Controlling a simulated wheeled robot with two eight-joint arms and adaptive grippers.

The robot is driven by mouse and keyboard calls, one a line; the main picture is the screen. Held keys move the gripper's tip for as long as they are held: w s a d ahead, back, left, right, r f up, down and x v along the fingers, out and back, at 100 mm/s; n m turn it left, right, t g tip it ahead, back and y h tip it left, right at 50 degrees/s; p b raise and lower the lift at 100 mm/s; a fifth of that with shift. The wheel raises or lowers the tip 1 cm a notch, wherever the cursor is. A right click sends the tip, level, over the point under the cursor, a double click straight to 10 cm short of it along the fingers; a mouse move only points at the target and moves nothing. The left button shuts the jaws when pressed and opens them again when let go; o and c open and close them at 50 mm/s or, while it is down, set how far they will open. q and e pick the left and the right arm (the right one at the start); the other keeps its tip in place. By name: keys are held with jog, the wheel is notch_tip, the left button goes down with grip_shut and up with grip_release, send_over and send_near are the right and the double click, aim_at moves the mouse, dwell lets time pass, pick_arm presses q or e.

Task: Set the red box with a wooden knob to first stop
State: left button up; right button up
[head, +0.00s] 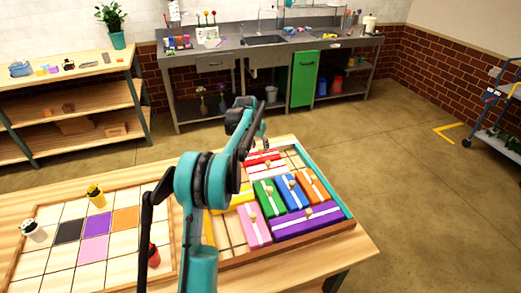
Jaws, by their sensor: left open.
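The red box (256,169) with a white stripe lies toward the back of the framed tray (337,199) on the wooden table. Its knob is mostly hidden by my left gripper. My left gripper (264,147) is open and reaches down over the red box, with its fingers close to the knob. I cannot tell whether they touch it. The teal arm covers part of the tray's left side. My right gripper is not in view.
Green (269,201), blue (292,194), orange (314,188), yellow (240,196), pink (254,227) and purple (306,222) boxes crowd the tray in front of the red one. Bare slots show at the tray's back right and front left. Small pots stand on a grid board (62,255) at left.

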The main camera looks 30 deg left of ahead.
pick_arm(q)
jog(key=shift+x, duration=1.05)
grip_shut()
jog(key=w+d+p, duration=0.1)
jog(key=w+d, duration=0.2)
jog(key=w+d+p, duration=0.1)
jog(key=w+d, duration=0.1)
jog(key=w, duration=0.1)
jog(key=shift+w+d+r+p, duration=0.1)
jog(key=shift+w+d+p, duration=0.2)
jog(key=shift+d, duration=0.1)
jog(key=shift+w+d, duration=0.15)
grip_release()
jog(key=shift+w+d, duration=0.1)
